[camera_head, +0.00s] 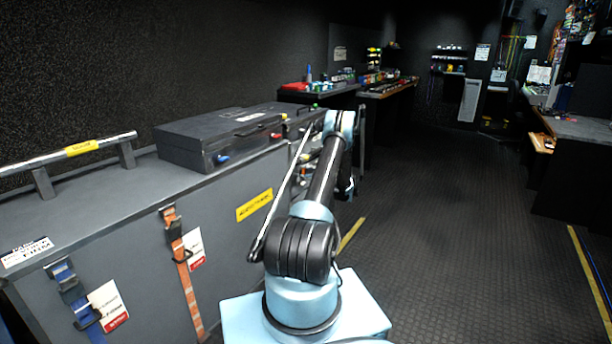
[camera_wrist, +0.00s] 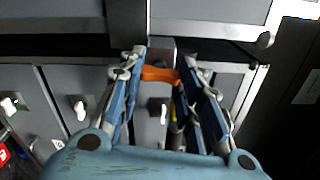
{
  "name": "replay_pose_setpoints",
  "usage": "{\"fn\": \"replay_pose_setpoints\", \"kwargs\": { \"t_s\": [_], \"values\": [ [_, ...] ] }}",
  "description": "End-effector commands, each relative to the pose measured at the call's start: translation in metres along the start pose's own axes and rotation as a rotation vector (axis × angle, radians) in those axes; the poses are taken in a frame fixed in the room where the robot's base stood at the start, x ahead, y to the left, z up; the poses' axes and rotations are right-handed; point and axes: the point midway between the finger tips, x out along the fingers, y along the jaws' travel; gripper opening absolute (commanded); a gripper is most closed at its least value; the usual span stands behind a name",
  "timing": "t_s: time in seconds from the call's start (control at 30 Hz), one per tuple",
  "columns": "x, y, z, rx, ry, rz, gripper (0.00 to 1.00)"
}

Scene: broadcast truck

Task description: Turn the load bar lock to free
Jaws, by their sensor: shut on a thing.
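In the wrist view, an orange lever (camera_wrist: 160,74) lies crosswise between the two fingertips of my gripper (camera_wrist: 163,66). It looks like the handle of the load bar lock. The fingers are shut on it, one at each end. A grey upright piece (camera_wrist: 151,105) stands directly behind and below the lever. No marking for the lock's position can be read. In the head view, my arm reaches forward along the right end of the grey cabinet, and it hides the lever and most of the gripper.
The grey cabinet (camera_head: 130,240) fills the left, with a dark case (camera_head: 200,145) on top and straps on its front. Dark floor (camera_head: 450,220) is open to the right, up to a desk (camera_head: 585,128).

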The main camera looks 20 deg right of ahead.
Motion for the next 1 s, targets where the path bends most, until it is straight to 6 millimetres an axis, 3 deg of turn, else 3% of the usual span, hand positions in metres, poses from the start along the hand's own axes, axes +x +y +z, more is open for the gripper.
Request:
{"fn": "replay_pose_setpoints", "kwargs": {
  "t_s": [0.73, 0.77, 0.83, 1.0],
  "values": [
    [0.0007, 0.0059, 0.0039, -0.086, -0.008, 0.009, 0.08],
    [0.0007, 0.0059, 0.0039, -0.086, -0.008, 0.009, 0.39],
    [0.0008, 0.0055, 0.0036, -0.085, -0.008, 0.009, 0.55],
    [0.0003, 0.0035, 0.0023, -0.085, -0.005, 0.006, 0.55]
  ]
}}
